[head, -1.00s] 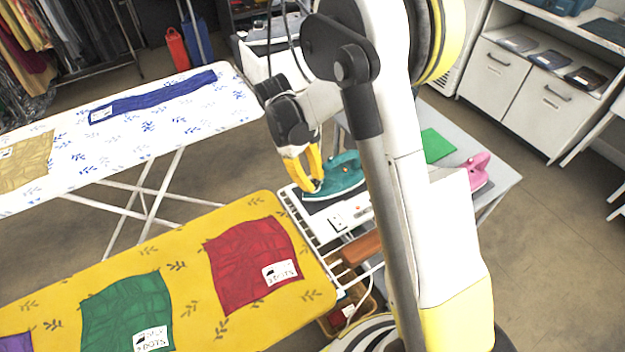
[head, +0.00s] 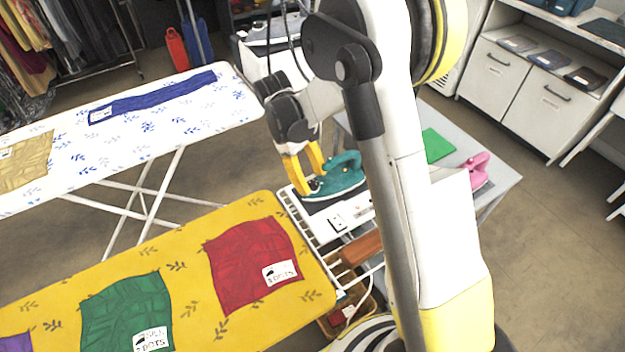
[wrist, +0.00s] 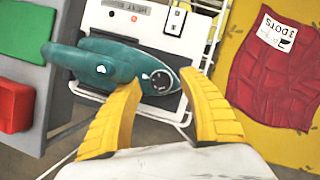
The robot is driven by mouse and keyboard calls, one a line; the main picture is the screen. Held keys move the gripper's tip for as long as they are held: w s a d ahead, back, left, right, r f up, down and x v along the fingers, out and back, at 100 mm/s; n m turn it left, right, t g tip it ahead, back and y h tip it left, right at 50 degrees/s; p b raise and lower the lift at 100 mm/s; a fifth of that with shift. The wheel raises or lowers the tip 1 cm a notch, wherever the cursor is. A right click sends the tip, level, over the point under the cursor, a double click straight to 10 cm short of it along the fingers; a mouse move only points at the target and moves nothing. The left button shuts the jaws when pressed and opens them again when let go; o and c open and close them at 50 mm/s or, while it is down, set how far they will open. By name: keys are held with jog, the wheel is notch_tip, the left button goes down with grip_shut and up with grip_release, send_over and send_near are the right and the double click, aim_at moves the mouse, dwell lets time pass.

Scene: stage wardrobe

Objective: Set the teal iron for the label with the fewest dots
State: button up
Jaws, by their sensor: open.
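The teal iron (head: 345,178) rests on the white rack at the end of the yellow board. In the wrist view the iron (wrist: 95,62) points its tip to the right, with a dark round dial (wrist: 160,80) near the tip. My gripper (head: 314,184) is open and empty; in the wrist view its yellow fingers (wrist: 160,84) stand on either side of the dial.
The yellow board (head: 200,300) fills the lower left. A white patterned board (head: 170,135) behind it holds a blue and a tan cloth, both labelled. A grey table (head: 507,170) holds a pink iron (head: 478,168) and a green pad (head: 437,146). Floor is free at the right.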

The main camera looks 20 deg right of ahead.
jog(key=v, duration=1.1)
jog(key=shift+r, duration=0.25)
jog(key=shift+a, duration=0.15)
